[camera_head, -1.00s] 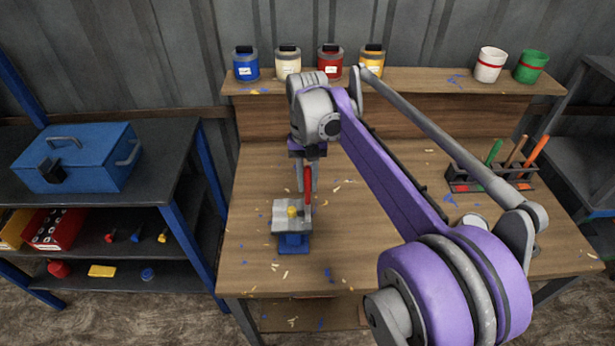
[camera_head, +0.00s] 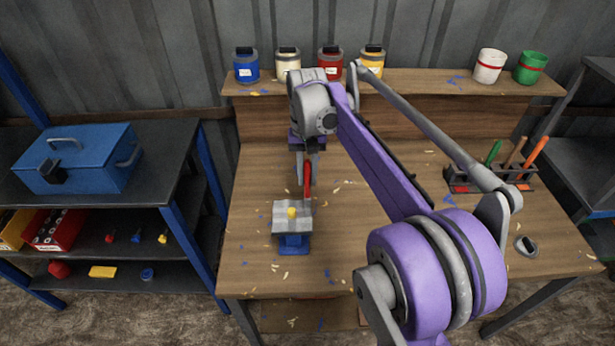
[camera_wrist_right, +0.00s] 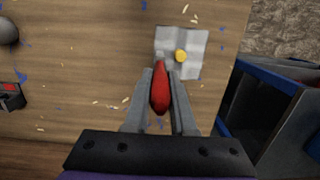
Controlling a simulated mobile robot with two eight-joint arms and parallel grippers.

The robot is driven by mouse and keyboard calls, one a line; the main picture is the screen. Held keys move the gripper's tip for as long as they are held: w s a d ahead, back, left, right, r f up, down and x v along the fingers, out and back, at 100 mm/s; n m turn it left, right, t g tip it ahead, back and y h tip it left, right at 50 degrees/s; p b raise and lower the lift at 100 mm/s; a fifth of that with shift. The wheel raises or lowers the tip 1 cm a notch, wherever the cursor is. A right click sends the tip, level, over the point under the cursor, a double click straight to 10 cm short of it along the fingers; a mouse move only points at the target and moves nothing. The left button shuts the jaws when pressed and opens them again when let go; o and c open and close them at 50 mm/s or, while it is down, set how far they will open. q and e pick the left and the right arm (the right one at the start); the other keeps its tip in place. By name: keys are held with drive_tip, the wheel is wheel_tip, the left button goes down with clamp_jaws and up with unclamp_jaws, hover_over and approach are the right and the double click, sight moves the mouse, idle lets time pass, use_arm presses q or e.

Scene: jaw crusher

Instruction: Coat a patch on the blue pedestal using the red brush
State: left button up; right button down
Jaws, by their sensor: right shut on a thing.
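The blue pedestal (camera_head: 293,245) stands on the workbench, with a light grey plate (camera_head: 281,222) on top and a small yellow piece (camera_head: 291,212) on the plate. The plate also shows in the right wrist view (camera_wrist_right: 194,68). My right gripper (camera_head: 307,187) points down just behind the plate. It is shut on the red brush (camera_head: 308,172), whose red body also shows between the fingers in the right wrist view (camera_wrist_right: 160,92). The brush's far end overlaps the plate's near edge there; I cannot tell whether they touch. My left gripper is not in view.
Paint pots, among them a blue one (camera_head: 246,67), stand on the back shelf (camera_head: 430,82). A rack (camera_head: 462,185) with coloured handles and a dark round object (camera_head: 526,246) are on the right. A blue toolbox (camera_head: 76,158) sits on the left shelving.

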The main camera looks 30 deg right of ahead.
sight(307, 159)
drive_tip(key=shift+w+d, duration=0.3)
drive_tip(key=shift+w, duration=0.25)
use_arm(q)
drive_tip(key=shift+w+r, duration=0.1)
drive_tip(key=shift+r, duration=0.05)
use_arm(e)
drive_tip(key=shift+r+p, duration=0.7)
drive_tip(key=shift+r, duration=0.65)
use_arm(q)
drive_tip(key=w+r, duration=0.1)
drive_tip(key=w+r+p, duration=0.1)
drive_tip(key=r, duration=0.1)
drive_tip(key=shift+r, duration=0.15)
use_arm(e)
wheel_tip(307, 159, up, 2)
drive_tip(key=shift+r, duration=0.15)
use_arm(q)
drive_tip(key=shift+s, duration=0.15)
use_arm(e)
drive_tip(key=shift+s, duration=0.1)
